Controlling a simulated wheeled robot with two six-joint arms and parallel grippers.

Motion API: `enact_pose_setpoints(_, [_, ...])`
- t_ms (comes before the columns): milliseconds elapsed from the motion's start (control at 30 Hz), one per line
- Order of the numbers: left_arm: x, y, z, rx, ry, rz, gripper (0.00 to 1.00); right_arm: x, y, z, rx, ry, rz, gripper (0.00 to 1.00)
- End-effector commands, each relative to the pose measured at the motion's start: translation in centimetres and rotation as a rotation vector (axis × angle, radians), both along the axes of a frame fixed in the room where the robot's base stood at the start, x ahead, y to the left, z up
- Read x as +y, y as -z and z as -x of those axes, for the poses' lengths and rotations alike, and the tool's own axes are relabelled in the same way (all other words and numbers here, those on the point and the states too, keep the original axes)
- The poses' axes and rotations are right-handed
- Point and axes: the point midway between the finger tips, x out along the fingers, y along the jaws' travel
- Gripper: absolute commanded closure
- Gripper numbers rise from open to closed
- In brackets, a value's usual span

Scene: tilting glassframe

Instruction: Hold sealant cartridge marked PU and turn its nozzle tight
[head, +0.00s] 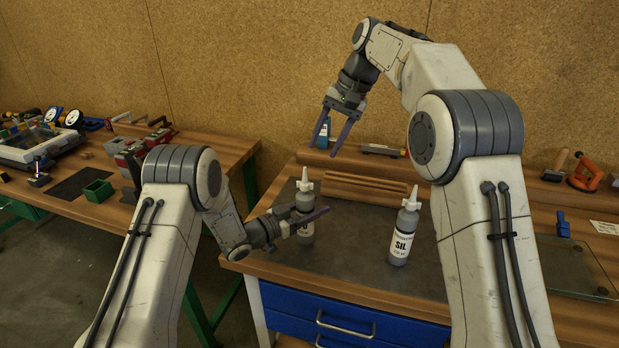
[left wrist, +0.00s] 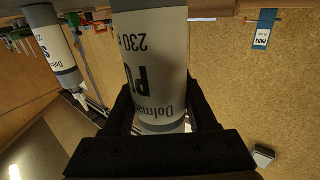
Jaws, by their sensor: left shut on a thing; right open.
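The PU cartridge (head: 306,232) is a grey bottle with a white nozzle (head: 305,180). It stands upright on the dark mat of the bench, its label partly hidden by my left gripper (head: 307,218). In the left wrist view the cartridge (left wrist: 155,60) sits between both fingers, with "PU" and "230" readable upside down. My left gripper is shut on its body. My right gripper (head: 326,148) is open and empty, above and behind the PU cartridge, a little to its right. Whether the nozzle is tight cannot be seen.
A similar SIL cartridge (head: 404,238) stands to the right on the mat (head: 345,240); it also shows in the left wrist view (left wrist: 48,35). A wooden rack (head: 365,188) lies behind. A glass plate (head: 575,265) is at the right. A cluttered second table (head: 75,205) stands left.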

Motion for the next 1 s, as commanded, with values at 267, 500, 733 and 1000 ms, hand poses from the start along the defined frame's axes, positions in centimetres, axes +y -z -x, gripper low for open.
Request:
enact_pose_setpoints(267, [0.0, 0.0, 0.0, -0.001, 0.000, 0.000, 1.00, -0.3, -0.5, 0.2, -0.223, -0.556, 0.045, 0.50])
enact_pose_setpoints(500, [0.0, 0.0, 0.0, -0.001, 0.000, 0.000, 1.00, -0.5, -0.9, 0.4, -0.411, -1.023, 0.088, 0.50])
enact_pose_setpoints(733, [0.0, 0.0, 0.0, -0.001, 0.000, 0.000, 1.00, -0.6, -1.1, 0.4, -0.534, -1.326, 0.120, 0.50])
enact_pose_setpoints(1000, [0.0, 0.0, 0.0, -0.001, 0.000, 0.000, 1.00, -0.3, -0.2, 0.4, -0.571, -1.425, 0.129, 0.50])
